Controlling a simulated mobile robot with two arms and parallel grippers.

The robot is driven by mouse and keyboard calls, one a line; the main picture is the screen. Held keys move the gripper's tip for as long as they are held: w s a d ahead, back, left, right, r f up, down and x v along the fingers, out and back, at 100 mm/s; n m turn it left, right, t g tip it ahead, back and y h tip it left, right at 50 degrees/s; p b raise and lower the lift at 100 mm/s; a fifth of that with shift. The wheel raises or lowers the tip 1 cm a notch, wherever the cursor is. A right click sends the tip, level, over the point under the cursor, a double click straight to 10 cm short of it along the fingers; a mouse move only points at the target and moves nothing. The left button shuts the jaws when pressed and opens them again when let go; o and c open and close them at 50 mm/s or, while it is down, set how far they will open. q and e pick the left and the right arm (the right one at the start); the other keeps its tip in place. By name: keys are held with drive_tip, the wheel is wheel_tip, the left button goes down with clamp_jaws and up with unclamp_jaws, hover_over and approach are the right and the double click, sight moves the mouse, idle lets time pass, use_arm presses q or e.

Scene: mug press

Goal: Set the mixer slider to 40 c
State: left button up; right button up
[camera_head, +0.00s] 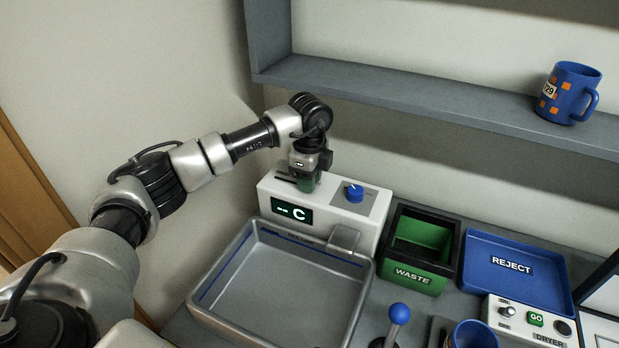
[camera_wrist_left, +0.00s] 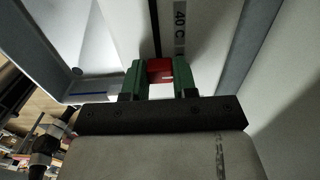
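The mixer is a white box (camera_head: 352,228) behind the grey basin, with a green display (camera_head: 291,211) reading "-- C" and a blue knob (camera_head: 354,193) on top. My left gripper (camera_head: 306,184) points down at the left part of its top. In the left wrist view, the red slider knob (camera_wrist_left: 160,70) sits between the green fingers of my left gripper (camera_wrist_left: 161,78), which appear closed against both its sides. A dark slot runs from the knob up the picture. A "40 C" label (camera_wrist_left: 180,20) lies beside the slot, farther along it. My right gripper is not in view.
A grey metal basin (camera_head: 215,305) stands in front of the mixer. To the right are a green waste bin (camera_head: 413,273), a blue reject tray (camera_head: 480,262) and a dryer panel (camera_head: 527,322). A blue mug (camera_head: 566,95) stands on the shelf (camera_head: 440,100) above.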

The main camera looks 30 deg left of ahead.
sight(294, 183)
use_arm(q)
clamp_jaws()
drive_tip(key=shift+a+b, duration=0.3)
drive_tip(key=shift+a, duration=1.8)
drive_tip(key=shift+d, duration=0.1)
drive_tip(key=o, duration=0.8)
unclamp_jaws()
drive_tip(key=shift+s, duration=0.1)
drive_tip(key=shift+c, duration=0.2)
drive_tip(key=shift+r, duration=0.5)
wheel_tip(294, 183, up, 10)
drive_tip(key=b, duration=0.2)
drive_tip(key=shift+b, duration=0.35)
